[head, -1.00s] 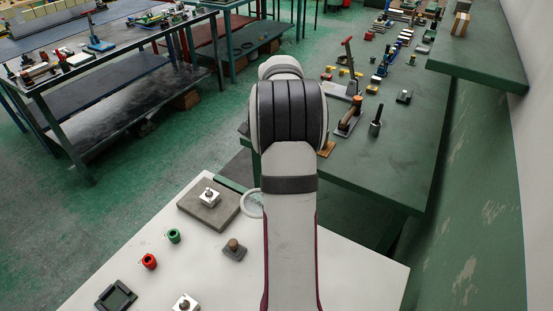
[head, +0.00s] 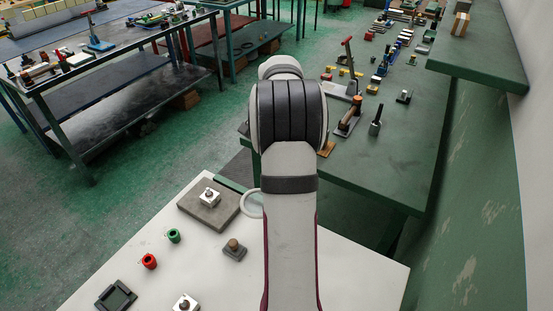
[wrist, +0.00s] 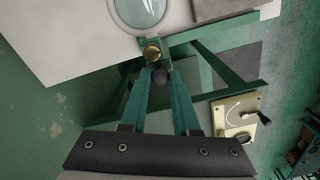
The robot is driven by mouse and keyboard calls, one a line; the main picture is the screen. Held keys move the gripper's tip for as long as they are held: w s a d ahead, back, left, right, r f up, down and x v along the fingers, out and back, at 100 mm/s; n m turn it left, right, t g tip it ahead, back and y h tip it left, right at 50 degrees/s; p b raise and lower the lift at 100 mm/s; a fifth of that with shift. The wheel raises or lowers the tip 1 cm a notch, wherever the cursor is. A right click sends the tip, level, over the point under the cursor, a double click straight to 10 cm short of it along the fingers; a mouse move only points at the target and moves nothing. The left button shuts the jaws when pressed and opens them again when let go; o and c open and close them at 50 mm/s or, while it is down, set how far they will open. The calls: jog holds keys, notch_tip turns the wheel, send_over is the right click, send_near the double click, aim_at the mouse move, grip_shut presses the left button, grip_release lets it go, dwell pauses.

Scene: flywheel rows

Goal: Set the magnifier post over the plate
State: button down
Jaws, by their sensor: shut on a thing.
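The magnifier post has a pale round lens ring (wrist: 143,12), a brass fitting (wrist: 152,52) and a dark knob (wrist: 159,76). In the head view only the ring (head: 250,204) shows, at the right of the plate; my arm hides the rest. The grey plate (head: 222,218) lies on the white table with a small white block (head: 209,197) on it. What looks like the plate's edge (wrist: 222,8) shows at the top of the wrist view, right of the lens. My gripper (wrist: 158,70) is shut on the magnifier post near its knob; the head view hides it.
On the white table (head: 345,270) are a green ring piece (head: 174,236), a red one (head: 149,261), a grey block with a brown knob (head: 234,249), a black tray (head: 116,296) and another white block (head: 186,303). A green bench (head: 390,170) with tools stands beyond.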

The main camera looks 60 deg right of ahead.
dwell(0.3)
jog(key=w, duration=1.3)
jog(key=shift+w, duration=0.2)
jog(key=c, duration=0.7)
grip_release()
jog(key=shift+o, duration=0.2)
notch_tip(320, 180, up, 8)
jog(key=shift+f, duration=0.25)
jog(key=shift+a, duration=0.1)
